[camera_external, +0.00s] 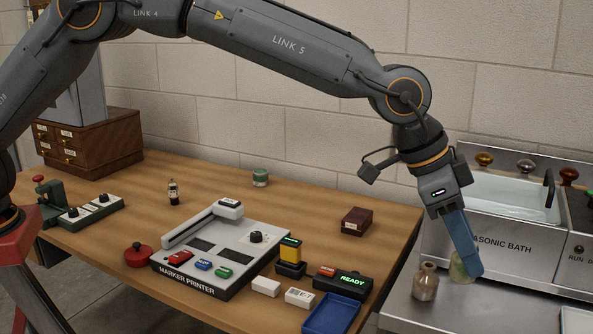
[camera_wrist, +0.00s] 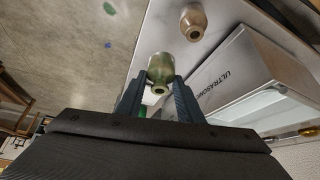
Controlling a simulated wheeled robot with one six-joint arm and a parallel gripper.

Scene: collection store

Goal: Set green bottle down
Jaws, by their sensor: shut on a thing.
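The green bottle (camera_external: 459,270) is in my gripper (camera_external: 466,262), low over the steel counter beside the ultrasonic bath. In the wrist view the green bottle (camera_wrist: 160,72) sits between the two fingers of my gripper (camera_wrist: 160,88), which are shut on its sides, with its mouth toward the camera. In the external view a finger covers part of it. I cannot tell whether its base touches the counter. A brown bottle (camera_external: 425,282) stands upright just left of it; it also shows in the wrist view (camera_wrist: 193,22).
The ultrasonic bath (camera_external: 500,235) stands right behind my gripper. The steel counter (camera_external: 450,314) is bare in front of the bottles. The wooden table (camera_external: 330,215) at left holds a marker printer (camera_external: 220,250), a blue tray (camera_external: 331,314) and small boxes.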

